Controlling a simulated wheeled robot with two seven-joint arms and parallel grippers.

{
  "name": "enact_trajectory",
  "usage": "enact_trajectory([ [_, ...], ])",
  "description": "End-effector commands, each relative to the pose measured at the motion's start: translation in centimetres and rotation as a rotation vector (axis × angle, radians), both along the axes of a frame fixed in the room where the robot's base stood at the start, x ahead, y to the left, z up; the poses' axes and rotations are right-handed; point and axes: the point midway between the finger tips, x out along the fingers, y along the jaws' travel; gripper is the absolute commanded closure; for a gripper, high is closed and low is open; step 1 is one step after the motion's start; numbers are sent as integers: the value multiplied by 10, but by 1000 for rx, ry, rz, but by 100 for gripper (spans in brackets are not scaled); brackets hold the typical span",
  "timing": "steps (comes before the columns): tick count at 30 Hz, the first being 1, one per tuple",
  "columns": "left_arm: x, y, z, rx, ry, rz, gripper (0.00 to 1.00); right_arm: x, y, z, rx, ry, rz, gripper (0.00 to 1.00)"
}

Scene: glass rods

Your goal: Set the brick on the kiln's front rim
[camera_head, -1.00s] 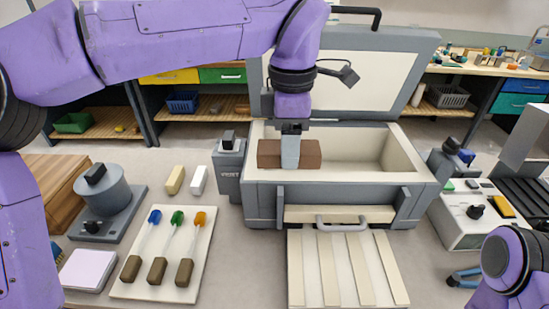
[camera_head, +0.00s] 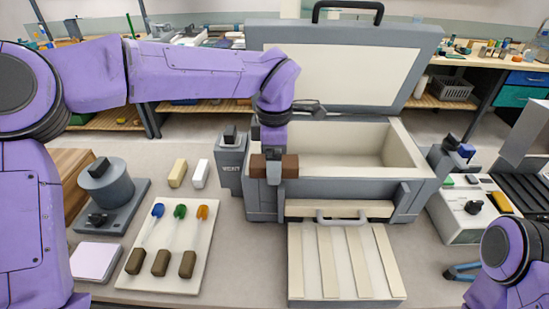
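The brown brick (camera_head: 257,167) is gripped by my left gripper (camera_head: 273,172), which reaches down over its middle with brick showing on both sides. The brick is at the left front corner of the grey kiln (camera_head: 266,205), by the left end of its front rim (camera_head: 350,183). I cannot tell whether it touches the rim. The kiln's lid (camera_head: 340,70) stands open and its pale inside shows. Only my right arm shows, at the lower right; its gripper is out of view.
A white board (camera_head: 165,285) with three coloured glass rods lies left of the kiln. Two small blocks (camera_head: 178,173) and a grey vent box (camera_head: 230,160) stand beside the kiln. A slatted board (camera_head: 345,265) lies in front.

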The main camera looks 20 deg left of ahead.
Motion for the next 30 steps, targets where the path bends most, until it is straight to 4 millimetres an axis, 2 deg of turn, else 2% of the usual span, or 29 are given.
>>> enact_trajectory([
  [8, 1, 0, 6, 0, -3, -1, 17, 0, 0, 0, 0, 0, 0, 57],
  [11, 1, 0, 23, 0, -6, 1, 17, 0, 0, -1, 0, 0, 0, 57],
  [18, 1, 0, 86, -1, -7, 2, 17, 0, 0, 2, 0, 0, 0, 57],
  [21, 1, 0, 105, 0, -4, 0, 17, 0, 0, 4, 0, 0, 0, 57],
  [25, 0, 0, 119, 0, -3, 0, 17, 0, 0, 4, 0, 0, 0, 57],
  [30, 0, 0, 122, 0, -1, 0, 17, 0, 0, 4, 0, 0, 0, 57],
])
